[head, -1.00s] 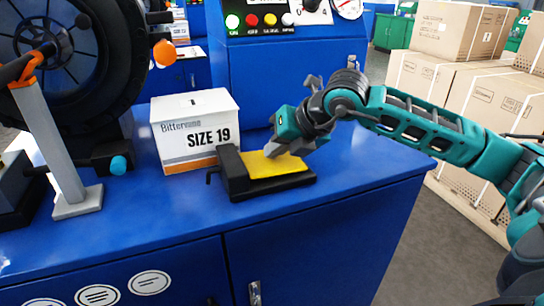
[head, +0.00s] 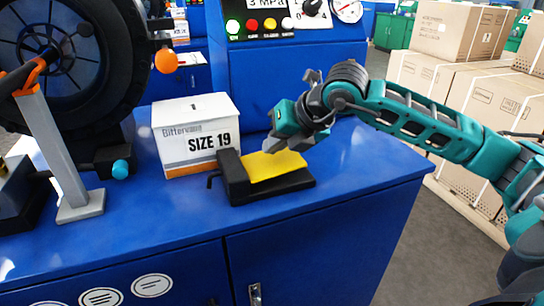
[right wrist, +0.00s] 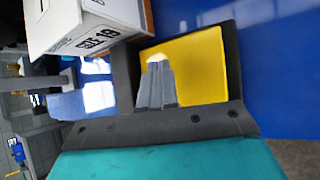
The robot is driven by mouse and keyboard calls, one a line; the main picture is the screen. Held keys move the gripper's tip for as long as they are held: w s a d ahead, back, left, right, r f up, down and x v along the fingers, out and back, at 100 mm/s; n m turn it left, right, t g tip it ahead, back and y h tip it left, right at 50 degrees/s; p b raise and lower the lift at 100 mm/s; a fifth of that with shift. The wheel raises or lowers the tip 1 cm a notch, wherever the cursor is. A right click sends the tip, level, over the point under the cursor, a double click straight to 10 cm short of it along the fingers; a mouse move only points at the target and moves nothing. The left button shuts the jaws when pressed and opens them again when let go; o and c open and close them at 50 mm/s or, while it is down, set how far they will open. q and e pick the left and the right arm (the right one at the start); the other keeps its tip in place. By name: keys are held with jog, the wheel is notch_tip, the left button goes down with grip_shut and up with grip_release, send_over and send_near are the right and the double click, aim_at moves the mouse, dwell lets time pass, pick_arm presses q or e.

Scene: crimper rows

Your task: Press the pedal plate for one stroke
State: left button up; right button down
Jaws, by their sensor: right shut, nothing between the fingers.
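The yellow pedal plate (head: 285,167) sits in a dark pedal base (head: 236,187) on the blue bench top. It slopes, with a dark gap under its right edge. It fills the middle of the right wrist view (right wrist: 205,70). My right gripper (head: 270,147) is shut and empty, its fingertips over the back left part of the plate. In the right wrist view its closed fingers (right wrist: 157,70) lie in front of the yellow surface. I cannot tell whether they touch it. My left gripper is not in view.
A white SIZE 19 box (head: 197,135) stands just left of the pedal. A large black wheel (head: 60,60) and a grey post (head: 62,160) stand further left. Behind is a blue cabinet with lamps and a gauge (head: 347,8). The bench top (head: 370,165) is free to the right.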

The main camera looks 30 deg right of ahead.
aim_at(273, 162)
jog(key=shift+r, duration=0.1)
jog(key=shift+r+p, duration=0.4)
jog(key=shift+r, duration=0.15)
jog(key=shift+a+r+p, duration=0.15)
jog(key=shift+r+p, duration=0.55)
jog(key=shift+r, duration=0.3)
jog(key=shift+a+r+p, duration=0.1)
jog(key=shift+r+p, duration=0.55)
jog(key=shift+r, duration=0.3)
jog(key=shift+f, duration=0.1)
